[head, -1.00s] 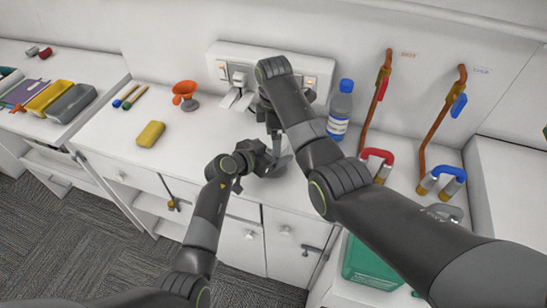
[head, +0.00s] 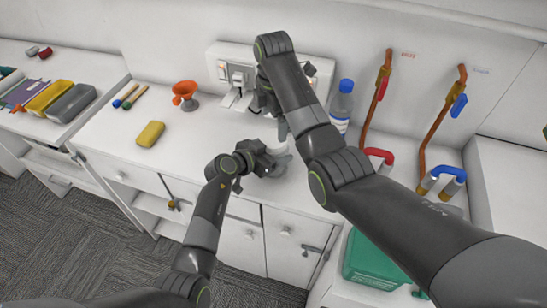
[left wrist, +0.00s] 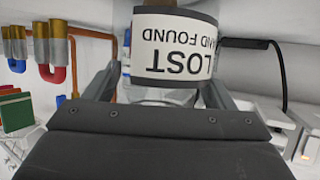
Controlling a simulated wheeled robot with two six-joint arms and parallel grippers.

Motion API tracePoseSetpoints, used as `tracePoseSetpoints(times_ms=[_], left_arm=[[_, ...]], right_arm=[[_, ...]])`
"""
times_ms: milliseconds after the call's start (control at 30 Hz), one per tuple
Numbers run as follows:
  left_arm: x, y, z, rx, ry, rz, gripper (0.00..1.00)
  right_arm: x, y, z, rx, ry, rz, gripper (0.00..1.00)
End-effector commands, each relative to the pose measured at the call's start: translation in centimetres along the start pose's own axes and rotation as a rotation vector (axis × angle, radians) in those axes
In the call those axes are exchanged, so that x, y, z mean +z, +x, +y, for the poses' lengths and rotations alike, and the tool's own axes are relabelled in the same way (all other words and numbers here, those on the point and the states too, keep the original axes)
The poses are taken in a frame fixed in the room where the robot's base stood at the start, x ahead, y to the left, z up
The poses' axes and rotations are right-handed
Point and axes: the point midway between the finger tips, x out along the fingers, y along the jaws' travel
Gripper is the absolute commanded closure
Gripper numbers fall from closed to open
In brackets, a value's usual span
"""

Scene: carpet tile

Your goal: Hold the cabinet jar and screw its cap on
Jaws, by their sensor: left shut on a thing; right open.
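The jar (left wrist: 176,48) shows in the left wrist view with a white "LOST AND FOUND" label, upside down in that picture. My left gripper (head: 268,161) is shut on it, one finger at each side. In the head view the jar (head: 277,148) is mostly hidden behind the gripper and my right arm, low over the white counter. My right gripper (head: 276,118) is open, above and behind the jar, partly covered by its own arm. I cannot make out the cap in either view.
A blue-capped bottle (head: 341,104) stands close to the right arm, near copper pipes (head: 373,110).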

Motion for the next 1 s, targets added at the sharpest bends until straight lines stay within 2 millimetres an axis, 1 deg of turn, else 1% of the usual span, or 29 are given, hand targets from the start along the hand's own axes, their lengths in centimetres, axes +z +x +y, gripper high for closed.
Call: tracePoseSetpoints(times_ms=[100, 200, 300, 400, 533, 833, 933, 1000], left_arm=[[0.1, 0.0, 0.0, 0.001, -0.001, -0.002, 0.86], [0.1, 0.0, 0.0, 0.001, -0.001, -0.002, 0.86], [0.1, 0.0, 0.0, 0.001, -0.001, -0.002, 0.86], [0.1, 0.0, 0.0, 0.001, -0.001, -0.002, 0.86], [0.1, 0.0, 0.0, 0.001, -0.001, -0.002, 0.86], [0.1, 0.0, 0.0, 0.001, -0.001, -0.002, 0.86], [0.1, 0.0, 0.0, 0.001, -0.001, -0.002, 0.86], [0.1, 0.0, 0.0, 0.001, -0.001, -0.002, 0.86]], right_arm=[[0.0, -0.9, 0.0, 0.002, -0.163, 0.000, 0.10], [0.0, -1.4, 0.0, 0.002, -0.286, 0.000, 0.10], [0.0, -1.8, 0.0, 0.001, -0.379, 0.000, 0.10], [0.0, -2.1, 0.0, 0.001, -0.436, 0.000, 0.10], [0.0, -2.2, 0.0, 0.001, -0.464, 0.000, 0.10], [0.0, -2.1, 0.0, 0.000, -0.463, 0.000, 0.10], [0.0, -1.4, -0.1, -0.002, -0.462, 0.001, 0.10], [0.0, -0.6, -0.1, -0.002, -0.462, 0.001, 0.10]])
